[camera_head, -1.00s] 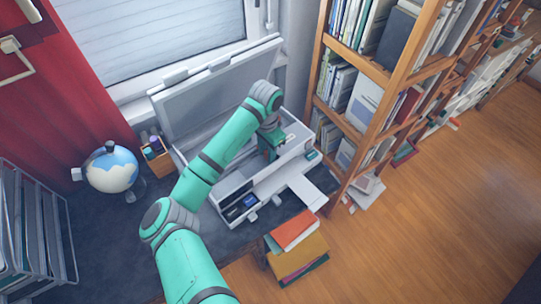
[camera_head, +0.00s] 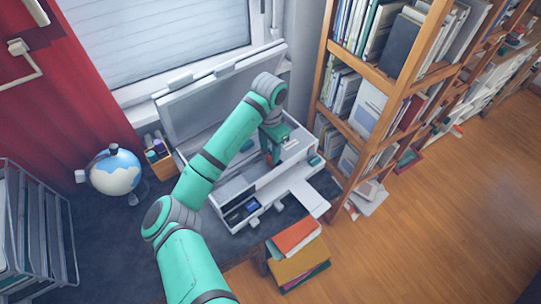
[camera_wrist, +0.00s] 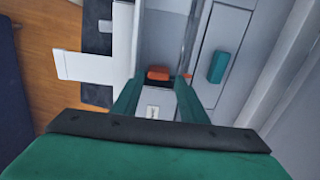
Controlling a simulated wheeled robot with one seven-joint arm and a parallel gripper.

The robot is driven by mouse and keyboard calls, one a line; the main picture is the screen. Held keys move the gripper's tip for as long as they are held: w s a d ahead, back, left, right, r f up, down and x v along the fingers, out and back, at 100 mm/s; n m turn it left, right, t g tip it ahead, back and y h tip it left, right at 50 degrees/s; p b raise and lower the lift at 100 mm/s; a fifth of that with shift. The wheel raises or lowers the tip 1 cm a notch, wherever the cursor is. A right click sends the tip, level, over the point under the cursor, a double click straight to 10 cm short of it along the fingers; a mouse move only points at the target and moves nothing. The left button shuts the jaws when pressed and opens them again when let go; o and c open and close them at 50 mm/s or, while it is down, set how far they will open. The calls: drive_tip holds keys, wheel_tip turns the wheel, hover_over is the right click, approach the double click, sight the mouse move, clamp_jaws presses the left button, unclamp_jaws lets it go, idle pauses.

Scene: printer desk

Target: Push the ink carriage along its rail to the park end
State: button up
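The printer (camera_head: 232,188) stands open on the desk, its lid (camera_head: 205,95) raised at the back. My gripper (camera_head: 272,158) reaches down into its right part. In the wrist view my gripper (camera_wrist: 160,80) has its two green fingers apart. A small orange-red block (camera_wrist: 158,73) shows between and just beyond the fingertips; I cannot tell whether it is part of the ink carriage or touches a finger. A pale rail (camera_wrist: 191,35) runs beside it. A white label (camera_wrist: 152,111) lies between the fingers. The rest of the carriage is hard to make out.
A wooden bookshelf (camera_head: 398,88) stands close on the printer's right. The white paper tray (camera_head: 309,198) sticks out in front, near stacked folders (camera_head: 298,262). A globe (camera_head: 115,172) and a pen box (camera_head: 158,150) are on the left. The window is behind the lid.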

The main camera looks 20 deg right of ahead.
wheel_tip(320, 180, up, 7)
drive_tip(key=shift+f, duration=0.15)
drive_tip(key=shift+d, duration=0.1)
idle(0.6)
